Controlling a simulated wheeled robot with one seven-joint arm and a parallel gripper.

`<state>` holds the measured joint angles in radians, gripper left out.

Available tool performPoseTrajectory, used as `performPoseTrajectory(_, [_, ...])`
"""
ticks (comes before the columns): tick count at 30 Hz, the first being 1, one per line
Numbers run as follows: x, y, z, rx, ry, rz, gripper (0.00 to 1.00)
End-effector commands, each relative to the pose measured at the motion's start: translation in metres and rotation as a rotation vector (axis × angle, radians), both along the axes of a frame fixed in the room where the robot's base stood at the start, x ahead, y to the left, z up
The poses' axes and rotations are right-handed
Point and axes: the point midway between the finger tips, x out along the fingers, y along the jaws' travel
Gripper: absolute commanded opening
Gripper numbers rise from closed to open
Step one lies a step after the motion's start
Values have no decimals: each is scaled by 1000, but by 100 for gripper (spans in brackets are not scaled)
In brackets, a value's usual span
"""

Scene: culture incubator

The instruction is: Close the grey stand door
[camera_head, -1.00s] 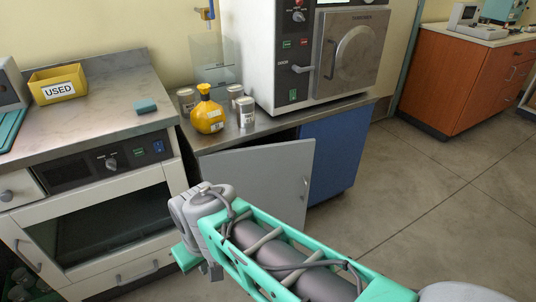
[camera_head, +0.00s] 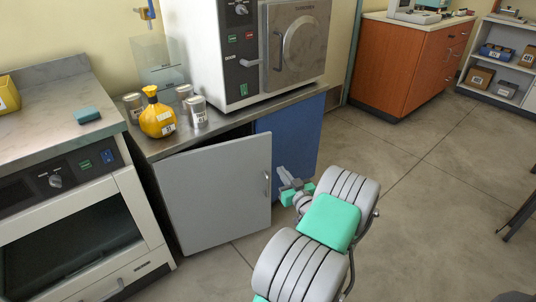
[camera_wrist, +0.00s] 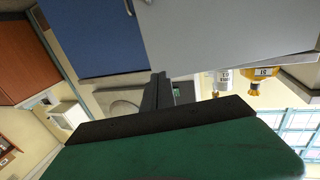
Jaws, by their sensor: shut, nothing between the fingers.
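The grey stand door (camera_head: 219,192) is partly open in the head view, swung out from the stand with a dark gap showing along its top. Its handle (camera_head: 267,182) is near its right edge. The door also fills the upper right of the wrist view (camera_wrist: 220,30). My gripper (camera_head: 291,186) is shut and empty, to the right of the door's handle edge and in front of the blue panel. I cannot tell whether it touches the door. In the wrist view my gripper (camera_wrist: 158,92) shows as dark fingers below the door.
The blue panel (camera_head: 295,135) is beside the door opening. A yellow flask (camera_head: 157,118) and several cans stand on the stand's top, beside a white machine (camera_head: 205,50). A white oven unit (camera_head: 75,230) stands left. Floor to the right (camera_head: 430,200) is mostly clear.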

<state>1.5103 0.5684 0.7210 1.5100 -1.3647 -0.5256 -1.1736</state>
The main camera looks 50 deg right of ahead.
Motion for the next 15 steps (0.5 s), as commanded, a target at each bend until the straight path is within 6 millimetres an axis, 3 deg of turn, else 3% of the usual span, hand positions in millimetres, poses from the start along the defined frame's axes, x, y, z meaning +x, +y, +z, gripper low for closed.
performPoseTrajectory(15, [96, -49, -1, -2, 1, 6, 0])
